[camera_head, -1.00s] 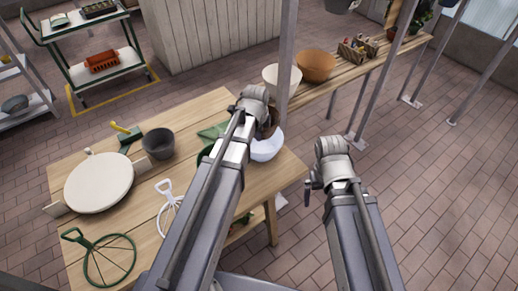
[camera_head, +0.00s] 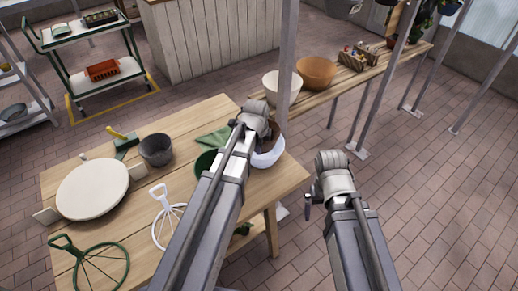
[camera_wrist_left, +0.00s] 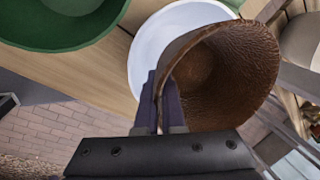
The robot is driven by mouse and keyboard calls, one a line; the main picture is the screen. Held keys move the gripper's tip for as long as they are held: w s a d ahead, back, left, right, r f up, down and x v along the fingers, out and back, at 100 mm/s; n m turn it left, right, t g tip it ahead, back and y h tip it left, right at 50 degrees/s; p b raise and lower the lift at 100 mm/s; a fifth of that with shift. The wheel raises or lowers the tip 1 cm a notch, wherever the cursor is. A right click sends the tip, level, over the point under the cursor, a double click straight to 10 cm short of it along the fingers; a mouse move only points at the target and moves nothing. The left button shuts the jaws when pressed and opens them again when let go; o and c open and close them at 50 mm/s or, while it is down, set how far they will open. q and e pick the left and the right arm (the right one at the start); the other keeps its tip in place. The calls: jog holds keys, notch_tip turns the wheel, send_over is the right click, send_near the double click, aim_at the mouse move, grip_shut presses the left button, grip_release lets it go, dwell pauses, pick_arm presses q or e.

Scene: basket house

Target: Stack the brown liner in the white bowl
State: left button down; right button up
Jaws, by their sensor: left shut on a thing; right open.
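The brown liner (camera_wrist_left: 225,75) is a rough, hollow cup shape, tilted with its opening facing the left wrist camera. My left gripper (camera_wrist_left: 163,92) is shut on its rim. The white bowl (camera_wrist_left: 150,48) is behind the liner in the left wrist view, partly covered by it. In the head view the white bowl (camera_head: 268,157) stands near the table's right corner, with the liner (camera_head: 275,136) over it, partly hidden by my left wrist. Whether they touch is unclear. My right gripper (camera_head: 309,201) is empty, off the table's right side; its fingers barely show.
A dark pot (camera_head: 157,150), a round cream board (camera_head: 93,189) and wire tools share the table. A metal post (camera_head: 288,60) rises behind the bowl.

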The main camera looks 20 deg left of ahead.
pick_arm(q)
jog(key=shift+f+b, duration=0.45)
jog(key=shift+f, duration=0.1)
jog(key=c, duration=1)
grip_release()
jog(key=shift+c, duration=0.2)
jog(key=shift+r, duration=0.1)
jog(key=shift+r+p, duration=0.75)
jog(key=shift+p, duration=0.1)
jog(key=p+v, duration=1.1)
jog(key=v, duration=0.1)
jog(key=s+d+n+g+y, duration=0.1)
jog(key=s+d+n+g, duration=0.2)
jog(key=s+d+n, duration=0.9)
jog(key=s+f, duration=0.1)
jog(key=s, duration=0.3)
jog(key=shift+d+n, duration=0.3)
jog(key=shift+n, duration=0.1)
